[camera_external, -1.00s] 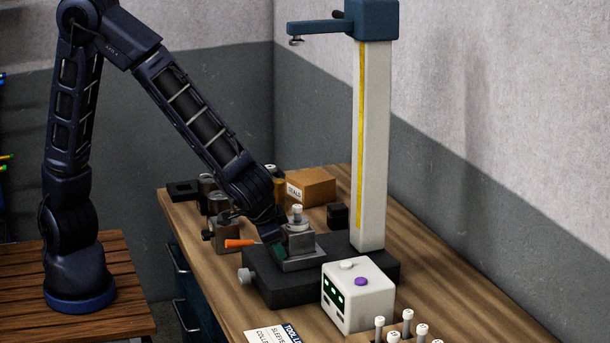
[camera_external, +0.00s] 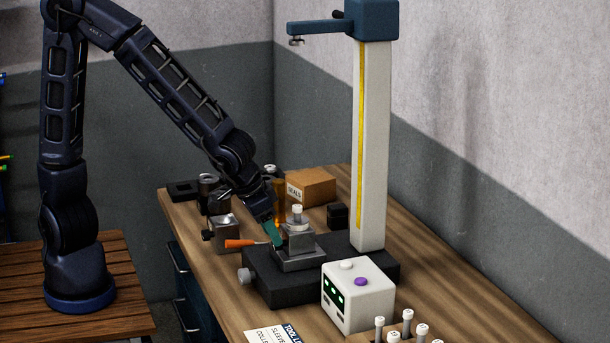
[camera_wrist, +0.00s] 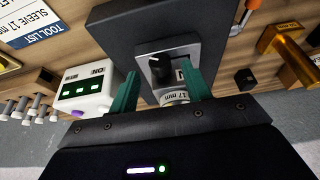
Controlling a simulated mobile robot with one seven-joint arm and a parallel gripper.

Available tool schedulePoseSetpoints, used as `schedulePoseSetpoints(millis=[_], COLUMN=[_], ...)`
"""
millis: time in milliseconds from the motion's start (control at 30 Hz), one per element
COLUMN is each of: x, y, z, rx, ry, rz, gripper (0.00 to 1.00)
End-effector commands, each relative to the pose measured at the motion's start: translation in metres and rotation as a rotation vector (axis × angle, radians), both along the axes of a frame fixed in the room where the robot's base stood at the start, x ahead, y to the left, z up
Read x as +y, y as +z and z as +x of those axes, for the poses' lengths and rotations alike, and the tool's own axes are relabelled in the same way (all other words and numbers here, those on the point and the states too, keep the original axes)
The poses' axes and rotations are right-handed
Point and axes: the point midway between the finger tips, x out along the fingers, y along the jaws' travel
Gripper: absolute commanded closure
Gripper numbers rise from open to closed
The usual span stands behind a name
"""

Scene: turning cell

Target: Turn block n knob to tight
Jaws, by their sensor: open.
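Block n (camera_external: 298,243) is a grey metal block on the dark base of the column stand. In the wrist view its face (camera_wrist: 148,52) carries a black knob (camera_wrist: 160,66) with a pale pointer line, beside a partly covered "N" label. A sleeve marked 17 mm (camera_wrist: 174,97) sits at this block, nearer the camera. My gripper (camera_wrist: 158,72) has green fingers and is open. The fingers stand on either side of the knob in the picture; I cannot tell whether they touch it. In the external view the gripper (camera_external: 273,232) is at the block's left side, and the knob is hidden.
The dark stand base (camera_external: 262,287) and tall column (camera_external: 370,150) are close by. A white control box (camera_external: 358,295) stands in front. An orange handle (camera_external: 240,243), a brass piece (camera_external: 279,203) and another knobbed block (camera_external: 224,236) are near the gripper. A SEALS box (camera_external: 311,187) is behind.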

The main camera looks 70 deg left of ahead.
Motion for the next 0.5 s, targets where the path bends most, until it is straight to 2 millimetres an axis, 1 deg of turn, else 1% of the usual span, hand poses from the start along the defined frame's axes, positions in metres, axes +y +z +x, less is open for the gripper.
schedulePoseSetpoints(millis=[367,500], x=[0.0,0.0], y=[0.046,0.066], z=[-0.018,-0.026], rx=[-0.002,-0.003], ry=[-0.001,0.001], rz=[-0.003,-0.003], gripper=[0.52,0.52])
